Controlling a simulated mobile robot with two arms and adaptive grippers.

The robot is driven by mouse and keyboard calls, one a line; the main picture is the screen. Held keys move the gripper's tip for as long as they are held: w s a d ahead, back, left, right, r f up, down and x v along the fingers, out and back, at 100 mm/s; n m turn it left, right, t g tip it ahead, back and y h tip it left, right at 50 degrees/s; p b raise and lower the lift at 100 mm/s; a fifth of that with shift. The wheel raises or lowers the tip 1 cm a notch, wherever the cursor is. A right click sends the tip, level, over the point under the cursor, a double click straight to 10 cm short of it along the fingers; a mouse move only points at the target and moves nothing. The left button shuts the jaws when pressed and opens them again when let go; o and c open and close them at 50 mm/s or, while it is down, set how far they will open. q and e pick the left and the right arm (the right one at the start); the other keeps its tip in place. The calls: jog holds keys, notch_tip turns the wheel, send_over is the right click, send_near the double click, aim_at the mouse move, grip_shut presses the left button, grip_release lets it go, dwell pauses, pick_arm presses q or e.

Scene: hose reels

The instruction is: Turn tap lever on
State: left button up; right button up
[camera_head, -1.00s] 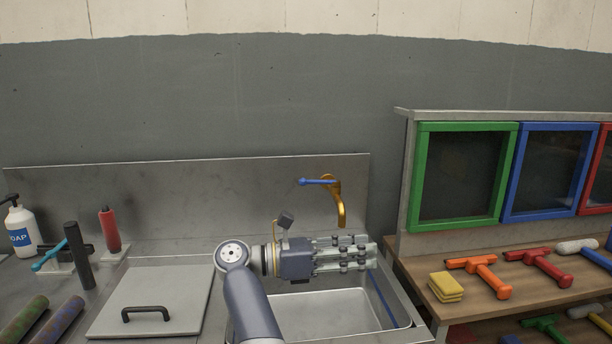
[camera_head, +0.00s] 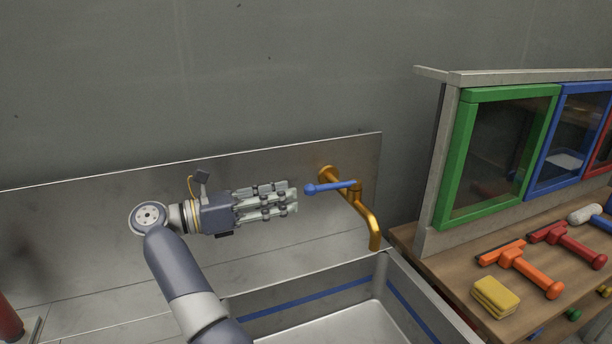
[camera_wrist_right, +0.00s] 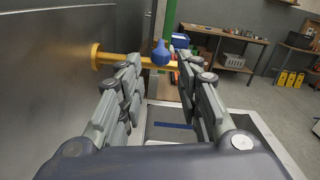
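The tap (camera_head: 370,222) is a brass-coloured pipe that comes out of the metal backsplash and bends down over the sink. Its blue lever (camera_head: 330,187) points left, towards my right gripper. My right gripper (camera_head: 294,196) lies level just left of the lever's knob, its fingertips close to it. In the right wrist view the gripper (camera_wrist_right: 164,72) has its fingers spread, with nothing held. The knob of the blue lever (camera_wrist_right: 160,52) shows ahead, between the fingertips. I cannot tell whether anything touches. My left gripper is out of view.
The sink (camera_head: 300,300) with a blue line on its wall is below the tap. The backsplash (camera_head: 100,225) runs close behind the gripper. To the right, a wooden bench (camera_head: 445,262) holds a yellow sponge (camera_head: 493,297) and squeegee-like tools, below framed panels (camera_head: 450,185).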

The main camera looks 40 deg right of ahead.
aim_at(305, 191)
jog(key=x, duration=0.1)
jog(key=p+x, duration=0.1)
jog(key=x, duration=0.1)
jog(key=p+x, duration=0.1)
jog(key=shift+s+d+r, duration=0.2)
jog(key=shift+d+r, duration=0.1)
jog(key=p+x, duration=0.1)
jog(key=x, duration=0.4)
jog(key=shift+d+f+p, duration=0.15)
jog(key=shift+p, duration=0.2)
jog(key=shift+s+d, duration=0.1)
jog(key=shift+d, duration=0.35)
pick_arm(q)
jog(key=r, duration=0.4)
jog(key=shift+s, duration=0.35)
pick_arm(e)
grip_shut()
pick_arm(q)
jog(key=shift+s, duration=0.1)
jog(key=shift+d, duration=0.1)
pick_arm(e)
jog(key=shift+f, duration=0.1)
